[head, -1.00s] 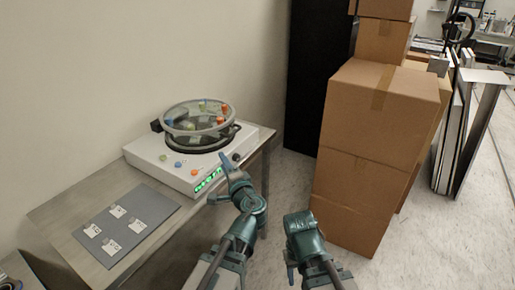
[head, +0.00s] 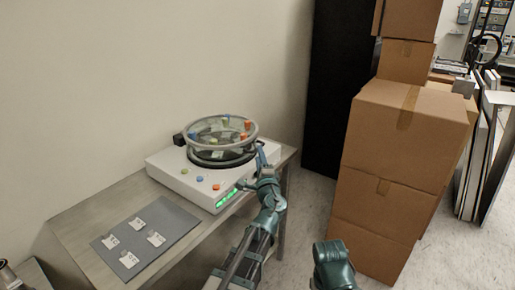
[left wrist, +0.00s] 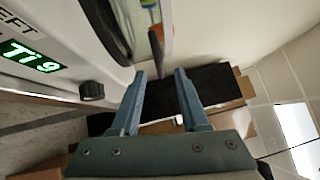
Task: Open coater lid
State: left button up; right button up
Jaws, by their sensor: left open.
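The coater (head: 205,190) is a white box with a green lit display on the table. Its round clear lid (head: 222,131) has a grey rim and coloured knobs, and sits over a black ring on top. My left gripper (head: 261,152) is at the right side of the lid, close to its edge. In the left wrist view the two fingers (left wrist: 158,85) are open and apart, with nothing gripped. A narrow lid edge piece with an orange part (left wrist: 156,42) shows just beyond the fingers. My right arm shows at the bottom of the head view; its gripper is out of sight.
A grey mat (head: 145,238) with several small labelled squares lies on the table (head: 85,215). Stacked cardboard boxes (head: 405,140) and a black cabinet (head: 337,80) stand to the right. A black knob (left wrist: 92,91) sticks out of the coater's side.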

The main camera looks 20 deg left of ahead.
pick_arm(q)
jog(key=x, duration=0.5)
jog(key=shift+s, duration=0.1)
jog(key=shift+c, duration=0.3)
grip_shut()
jog(key=shift+d, duration=0.1)
dwell(1.0)
